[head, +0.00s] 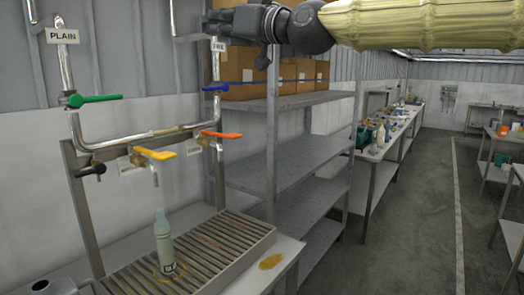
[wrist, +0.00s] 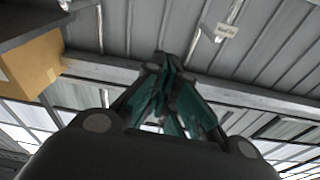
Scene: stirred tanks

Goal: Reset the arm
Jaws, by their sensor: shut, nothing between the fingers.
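My gripper (wrist: 165,62) shows in the wrist view with its dark and teal fingers closed together and nothing between them. In the head view my arm reaches in from the upper right, and my gripper (head: 222,22) is at the top, in front of the cardboard boxes. It is raised well above the drain grate and points to the left. The wrist view looks up at the corrugated ceiling.
A pale bottle (head: 164,243) stands on the slatted drain grate (head: 225,236) below pipes with green, blue, yellow and orange handles. Cardboard boxes (head: 240,70) sit on a metal shelf rack (head: 285,148) close behind my gripper. The floor aisle (head: 420,220) at right is clear.

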